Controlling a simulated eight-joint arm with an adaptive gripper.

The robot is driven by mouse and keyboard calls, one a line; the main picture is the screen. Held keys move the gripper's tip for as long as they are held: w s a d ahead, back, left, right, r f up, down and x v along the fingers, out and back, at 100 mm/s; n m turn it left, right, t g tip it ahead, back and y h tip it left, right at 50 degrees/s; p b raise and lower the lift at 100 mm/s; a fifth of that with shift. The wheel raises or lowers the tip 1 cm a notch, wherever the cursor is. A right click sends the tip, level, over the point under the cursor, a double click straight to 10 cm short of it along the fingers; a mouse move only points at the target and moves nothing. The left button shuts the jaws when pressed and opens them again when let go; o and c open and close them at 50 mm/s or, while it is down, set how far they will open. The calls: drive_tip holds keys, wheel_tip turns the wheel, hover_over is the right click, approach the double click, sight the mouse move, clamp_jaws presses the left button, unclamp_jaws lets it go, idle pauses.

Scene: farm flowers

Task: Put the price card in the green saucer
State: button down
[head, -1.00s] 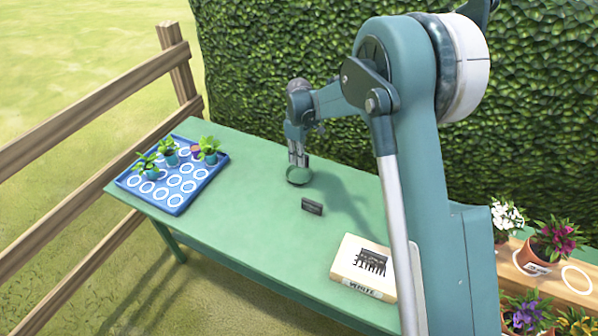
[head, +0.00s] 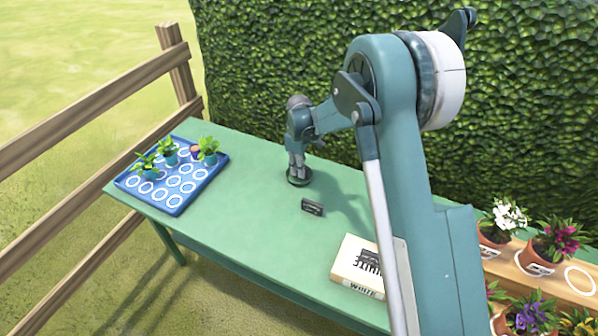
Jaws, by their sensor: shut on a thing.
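The green saucer (head: 291,182) is on the table, left of the table's middle near its back edge, and its inside looks dark. My gripper (head: 298,171) points down at it, with the fingertips at or just above the saucer. The jaws are shut on a small dark thing that looks like the price card, but it is mostly hidden by the fingers. I cannot tell whether it touches the saucer. A separate small dark card with pale marks (head: 312,207) stands on the table, in front of the saucer and a little to its right.
A blue tray (head: 176,207) with white rings and several small potted plants is at the table's left end. A cream box marked WHITE (head: 352,279) lies at the front right. Flower pots (head: 540,256) stand on a wooden rack at right. The front middle of the green table (head: 235,225) is clear.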

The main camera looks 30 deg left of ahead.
drive_tip(key=shift+f, duration=0.2)
drive_tip(key=shift+f, duration=0.15)
drive_tip(key=c, duration=2.5)
unclamp_jaws()
wheel_tip(320, 180, up, 12)
drive_tip(key=shift+r+p, duration=0.15)
drive_tip(key=shift+p, duration=0.85)
drive_tip(key=shift+d+r, duration=0.1)
